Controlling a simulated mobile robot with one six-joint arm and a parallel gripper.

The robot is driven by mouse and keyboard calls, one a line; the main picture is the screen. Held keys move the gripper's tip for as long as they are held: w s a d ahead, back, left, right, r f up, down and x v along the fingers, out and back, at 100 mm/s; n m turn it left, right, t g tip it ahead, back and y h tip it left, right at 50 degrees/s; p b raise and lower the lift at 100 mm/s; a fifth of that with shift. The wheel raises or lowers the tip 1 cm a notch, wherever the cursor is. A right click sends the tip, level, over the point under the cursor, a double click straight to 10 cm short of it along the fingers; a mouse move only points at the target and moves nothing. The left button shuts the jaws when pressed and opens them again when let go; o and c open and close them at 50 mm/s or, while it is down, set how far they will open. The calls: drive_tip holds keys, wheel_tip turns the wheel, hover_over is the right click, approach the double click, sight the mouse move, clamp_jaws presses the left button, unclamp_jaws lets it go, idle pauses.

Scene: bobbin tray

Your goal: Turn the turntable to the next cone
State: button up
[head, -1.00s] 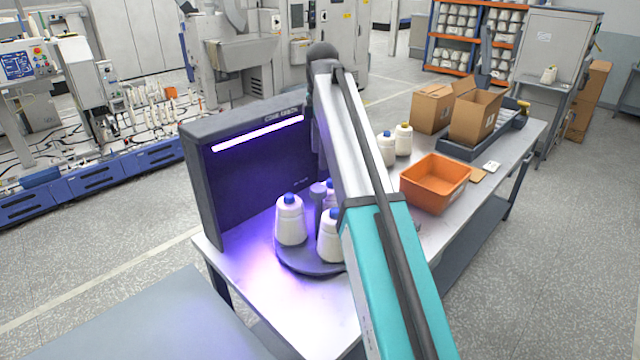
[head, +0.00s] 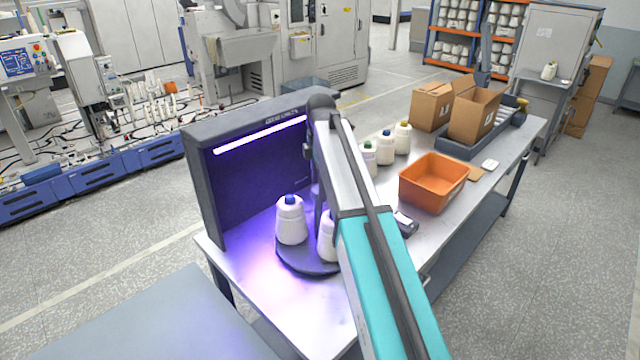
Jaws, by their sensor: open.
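The dark round turntable (head: 300,264) sits on the table in front of the dark lamp booth (head: 240,190). A white cone with a blue top (head: 290,222) stands upright on its left side. A second white cone (head: 327,238) stands at its right, partly hidden behind my arm. My arm crosses over the right side of the turntable, with its elbow above the booth's right end. My gripper cannot be made out; it is hidden behind my arm. The back right of the turntable is hidden too.
Several cones (head: 386,148) stand on the table behind my arm. A small dark device (head: 405,224) lies beside my arm. The front-left tabletop is clear.

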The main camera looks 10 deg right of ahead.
drive_tip(key=shift+f, duration=0.4)
